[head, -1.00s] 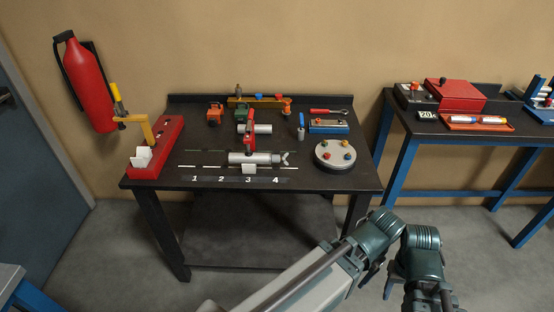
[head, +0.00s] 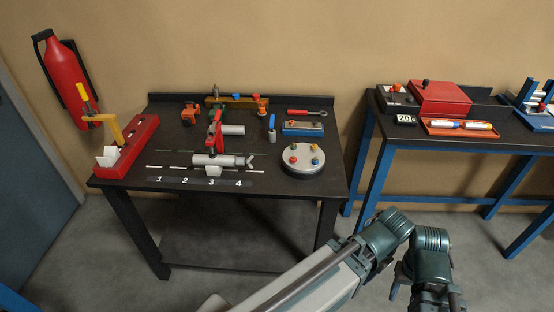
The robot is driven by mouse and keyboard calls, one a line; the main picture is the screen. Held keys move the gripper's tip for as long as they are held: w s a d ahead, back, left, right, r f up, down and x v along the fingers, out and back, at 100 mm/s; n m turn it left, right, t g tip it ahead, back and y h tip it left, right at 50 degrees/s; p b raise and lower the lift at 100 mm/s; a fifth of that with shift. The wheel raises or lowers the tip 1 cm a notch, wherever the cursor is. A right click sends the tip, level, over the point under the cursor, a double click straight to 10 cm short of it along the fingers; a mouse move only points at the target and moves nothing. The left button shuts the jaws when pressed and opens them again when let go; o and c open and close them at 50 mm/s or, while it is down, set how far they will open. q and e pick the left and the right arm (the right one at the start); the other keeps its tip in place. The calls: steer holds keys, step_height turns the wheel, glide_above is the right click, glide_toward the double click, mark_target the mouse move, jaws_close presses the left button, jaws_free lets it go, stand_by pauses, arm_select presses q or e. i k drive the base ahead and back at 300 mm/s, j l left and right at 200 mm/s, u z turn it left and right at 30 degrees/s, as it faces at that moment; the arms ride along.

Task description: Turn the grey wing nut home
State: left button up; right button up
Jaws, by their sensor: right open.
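The grey wing nut (head: 250,162) sits at the right end of a grey cylinder (head: 215,160) on the dark workbench (head: 200,177). A red upright clamp-like part (head: 214,133) stands at the cylinder, and a small white tag is below it. My right gripper (head: 428,288) is at the lower right, in front of the bench and well away from the wing nut. It is open, and I see nothing in it; its fingertips are hard to make out. My left gripper is not in view.
A round grey plate with coloured knobs (head: 303,161) lies right of the wing nut. A red block with a yellow-handled clamp (head: 128,149) is at the bench's left edge. A second blue-legged bench (head: 370,185) stands at the right, with a floor gap between.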

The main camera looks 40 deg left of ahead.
mark_target(248, 161)
steer(key=i+l+u, duration=0.1)
steer(key=u, duration=0.4)
steer(key=l+u, duration=0.1)
steer(key=u, duration=1)
steer(key=l+u, duration=0.2)
steer(key=u, duration=0.2)
steer(key=l+u, duration=0.2)
steer(key=u, duration=0.15)
steer(key=l+u, duration=0.2)
steer(key=u, duration=0.2)
steer(key=k+l+u, duration=0.15)
steer(key=l, duration=0.3)
steer(key=l+u, duration=0.15)
steer(key=l, duration=0.3)
steer(key=k+l+u, duration=0.1)
steer(key=l, duration=0.3)
steer(key=k+l+u, duration=0.15)
steer(key=l, duration=0.25)
steer(key=k+l+u, duration=0.15)
steer(key=l, duration=0.25)
